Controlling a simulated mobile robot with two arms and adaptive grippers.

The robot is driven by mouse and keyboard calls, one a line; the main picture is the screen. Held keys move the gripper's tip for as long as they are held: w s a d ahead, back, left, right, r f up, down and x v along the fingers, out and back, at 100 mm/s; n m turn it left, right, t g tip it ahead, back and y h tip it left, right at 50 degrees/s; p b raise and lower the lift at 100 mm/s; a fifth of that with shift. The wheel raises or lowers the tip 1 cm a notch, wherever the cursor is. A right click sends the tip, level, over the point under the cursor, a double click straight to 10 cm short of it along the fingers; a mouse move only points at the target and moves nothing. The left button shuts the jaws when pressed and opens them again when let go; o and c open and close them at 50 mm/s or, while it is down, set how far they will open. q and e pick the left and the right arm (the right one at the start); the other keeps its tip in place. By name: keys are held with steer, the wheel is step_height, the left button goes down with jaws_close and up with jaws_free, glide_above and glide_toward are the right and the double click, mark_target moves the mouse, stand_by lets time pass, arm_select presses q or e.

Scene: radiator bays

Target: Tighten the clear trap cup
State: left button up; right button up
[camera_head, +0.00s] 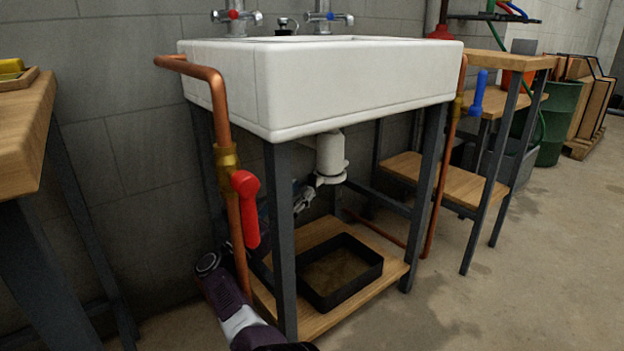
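A white trap (331,158) hangs under the white sink (350,85). Its lower end shows a pale rim; I cannot make out a clear cup as a separate part.
A black tray (371,274) with a brownish bottom stands on the wooden lower shelf (335,318). A copper pipe (214,90) with a red lever (246,207) runs in front at left. Another has a blue lever (478,92). Dark legs (283,240) frame the space.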

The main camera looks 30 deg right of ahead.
mark_target(309, 183)
steer(key=shift+b+x, duration=0.55)
steer(key=shift+x, duration=2.15)
steer(key=shift+r, duration=0.1)
jaws_close()
